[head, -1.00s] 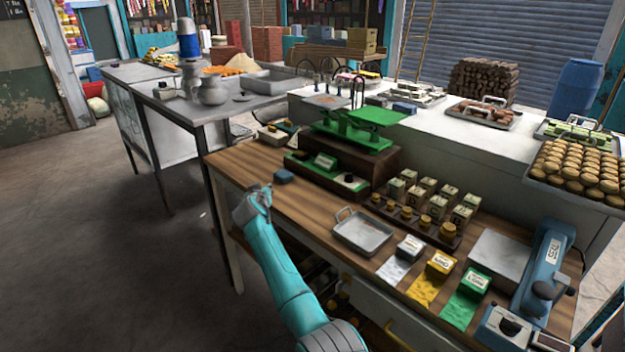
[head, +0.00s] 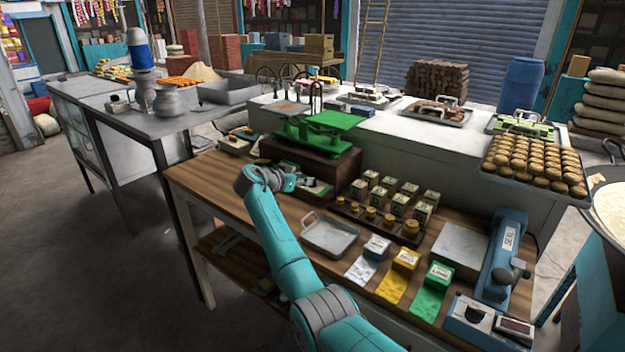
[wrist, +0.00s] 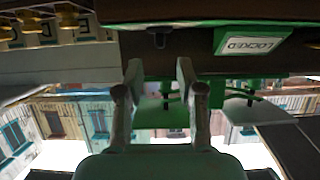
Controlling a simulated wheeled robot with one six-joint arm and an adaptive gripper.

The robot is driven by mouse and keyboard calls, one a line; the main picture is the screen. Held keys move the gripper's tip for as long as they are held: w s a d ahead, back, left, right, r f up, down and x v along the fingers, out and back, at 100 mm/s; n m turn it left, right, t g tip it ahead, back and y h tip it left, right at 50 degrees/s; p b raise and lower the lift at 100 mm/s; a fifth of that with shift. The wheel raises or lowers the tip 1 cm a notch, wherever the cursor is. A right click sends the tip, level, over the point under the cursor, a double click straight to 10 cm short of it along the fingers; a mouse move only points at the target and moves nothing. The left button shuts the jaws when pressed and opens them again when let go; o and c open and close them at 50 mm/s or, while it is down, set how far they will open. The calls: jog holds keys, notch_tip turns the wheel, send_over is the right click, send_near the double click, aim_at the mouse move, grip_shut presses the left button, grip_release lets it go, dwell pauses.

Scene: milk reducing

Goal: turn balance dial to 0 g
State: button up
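The green balance (head: 312,142) stands on a dark wooden box at the back of the wooden table. Its green front panel (head: 318,188) is partly hidden by my gripper in the head view. In the wrist view, which is upside down, a small dark knob (wrist: 158,39), apparently the dial, sticks out beside a white label (wrist: 250,44) that seems to read LOCKED. My gripper (head: 290,183) is in front of the panel. In the wrist view its two fingers (wrist: 159,70) are apart, with the knob beyond the gap and nothing held. The dial's setting cannot be read.
Weights in a wooden rack (head: 375,215) and several small boxes (head: 395,190) stand right of the balance. A metal tray (head: 328,238) lies in front of them. A blue sealing machine (head: 500,255) is at the right. Open floor lies to the left.

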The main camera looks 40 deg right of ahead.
jog(key=x, duration=0.6)
jog(key=shift+d+f, duration=0.1)
jog(key=shift+d, duration=0.1)
grip_shut()
